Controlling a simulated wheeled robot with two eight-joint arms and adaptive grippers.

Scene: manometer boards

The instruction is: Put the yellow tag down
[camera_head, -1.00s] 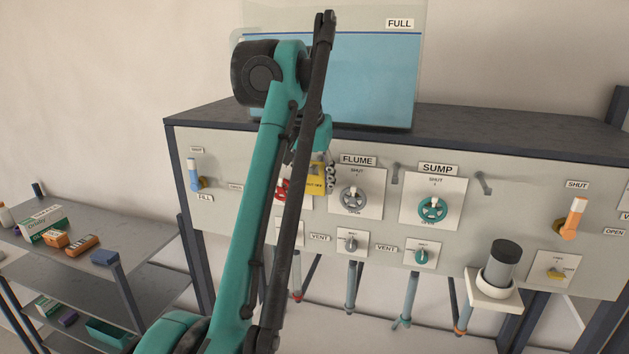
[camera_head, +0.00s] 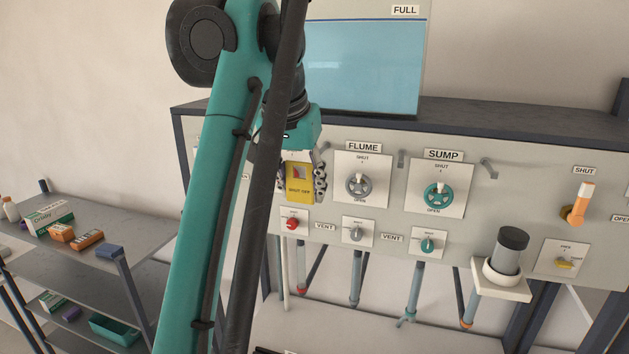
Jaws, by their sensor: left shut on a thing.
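The yellow tag (camera_head: 299,188), lettered "SHUT OFF", hangs upright in my left gripper (camera_head: 302,170) in front of the board, left of the FLUME valve. One dark finger shows along the tag's right side. The gripper is shut on the tag, and its other finger is mostly hidden by my arm. My left arm covers the left part of the board, and the red valve handle behind the tag is hidden. My right gripper is not in view.
The board carries the grey FLUME wheel (camera_head: 358,185), the teal SUMP wheel (camera_head: 438,197) and small vent knobs below. Empty hooks (camera_head: 484,167) stick out beside the valves. A dark cylinder (camera_head: 510,250) stands in a white holder. A grey shelf (camera_head: 150,258) with boxes stands at left.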

